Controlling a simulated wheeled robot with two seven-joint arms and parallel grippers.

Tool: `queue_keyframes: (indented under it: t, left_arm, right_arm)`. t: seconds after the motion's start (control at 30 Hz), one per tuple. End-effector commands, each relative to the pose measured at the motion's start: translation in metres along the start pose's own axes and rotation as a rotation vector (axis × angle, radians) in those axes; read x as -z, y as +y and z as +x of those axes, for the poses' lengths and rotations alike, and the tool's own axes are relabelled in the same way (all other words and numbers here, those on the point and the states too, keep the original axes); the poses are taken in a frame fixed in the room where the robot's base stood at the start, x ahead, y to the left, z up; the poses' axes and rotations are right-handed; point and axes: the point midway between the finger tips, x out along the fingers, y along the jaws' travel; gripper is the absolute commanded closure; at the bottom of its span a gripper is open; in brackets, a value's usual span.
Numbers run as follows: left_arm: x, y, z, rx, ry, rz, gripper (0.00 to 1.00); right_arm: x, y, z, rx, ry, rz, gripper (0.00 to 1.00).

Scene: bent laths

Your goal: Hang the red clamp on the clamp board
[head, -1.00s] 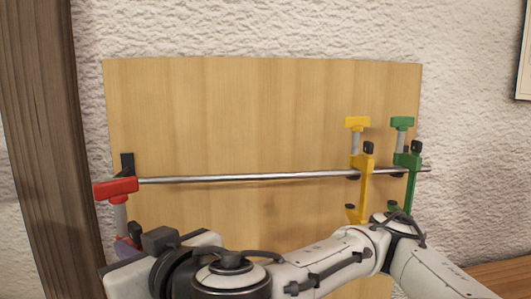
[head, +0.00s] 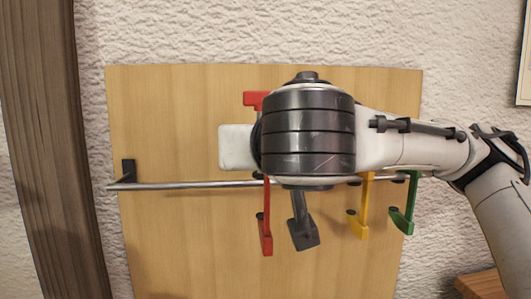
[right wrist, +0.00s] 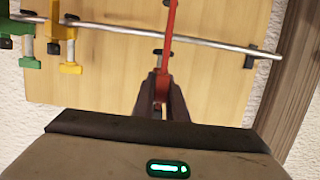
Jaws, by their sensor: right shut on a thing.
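The red clamp (head: 265,236) is upright in front of the clamp board (head: 190,110), near its middle. Its red handle (head: 255,99) shows above the rail (head: 180,186), and its lower jaw hangs below. My right wrist hides its middle. In the right wrist view, my right gripper (right wrist: 160,90) is shut on the red clamp (right wrist: 170,25), whose bar crosses in front of the rail. I cannot tell whether it rests on the rail. The yellow clamp (head: 364,215) and green clamp (head: 407,215) hang on the rail at the right, their tops hidden by my arm in the head view.
The rail's left stretch is bare up to its dark bracket (head: 128,170). The yellow clamp stands a short way right of the red one. A wooden post (head: 55,150) stands left of the board, against a rough white wall (head: 250,30).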

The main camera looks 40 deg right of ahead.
Motion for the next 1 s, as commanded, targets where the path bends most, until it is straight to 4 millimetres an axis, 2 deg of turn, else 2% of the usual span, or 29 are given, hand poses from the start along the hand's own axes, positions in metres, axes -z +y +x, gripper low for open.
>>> queue_keyframes:
  t: [0.63, 0.73, 1.0]
  left_arm:
    - [0.005, 0.001, -0.005, 0.0, 0.0, 0.0, 0.69]
    - [0.004, 0.001, -0.005, 0.0, 0.0, 0.0, 0.69]
    - [0.001, 0.0, -0.001, 0.0, 0.0, 0.0, 0.69]
  right_arm:
    - [0.015, 0.001, 0.063, -0.002, -0.003, 0.002, 1.0]
    - [0.019, -0.005, 0.068, 0.012, 0.007, -0.002, 1.0]
    - [0.022, -0.003, 0.092, 0.007, 0.003, 0.004, 1.0]
